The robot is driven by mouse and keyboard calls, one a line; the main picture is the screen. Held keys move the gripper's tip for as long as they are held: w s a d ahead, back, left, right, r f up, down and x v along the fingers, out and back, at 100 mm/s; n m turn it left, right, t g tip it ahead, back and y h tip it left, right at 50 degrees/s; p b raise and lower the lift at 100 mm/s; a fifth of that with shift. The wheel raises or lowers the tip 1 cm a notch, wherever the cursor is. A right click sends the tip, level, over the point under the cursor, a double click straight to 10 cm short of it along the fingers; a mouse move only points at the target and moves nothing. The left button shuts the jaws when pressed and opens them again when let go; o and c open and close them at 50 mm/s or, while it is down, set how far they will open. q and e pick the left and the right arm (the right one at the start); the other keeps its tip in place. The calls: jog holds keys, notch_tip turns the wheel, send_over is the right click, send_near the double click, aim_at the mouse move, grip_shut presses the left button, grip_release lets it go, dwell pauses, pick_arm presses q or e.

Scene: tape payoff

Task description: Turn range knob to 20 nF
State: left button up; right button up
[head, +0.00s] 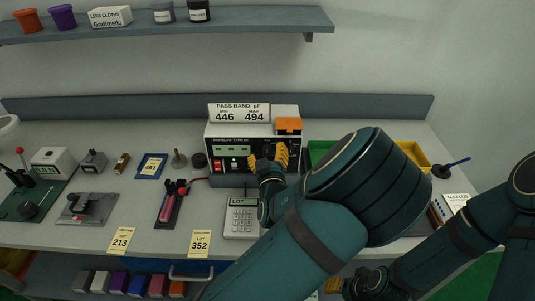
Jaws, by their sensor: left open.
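The meter (213,143), a white and dark box with a display (232,150) and a red switch (217,166), stands at the back middle of the bench. My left gripper (267,160) is open, its yellow fingers apart in front of the right half of the meter's front panel. The range knob cannot be made out; the gripper covers that part of the panel. I cannot tell whether the fingers touch anything. My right gripper (334,285) is low at the bench's front edge, mostly hidden, away from the meter.
A card reading 446 to 494 pF (238,113) and an orange block (289,125) sit on the meter. A calculator (242,218) lies in front. Green (320,150) and yellow (414,154) bins stand to the right, partly behind my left arm.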

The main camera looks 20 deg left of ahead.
pick_arm(q)
grip_shut()
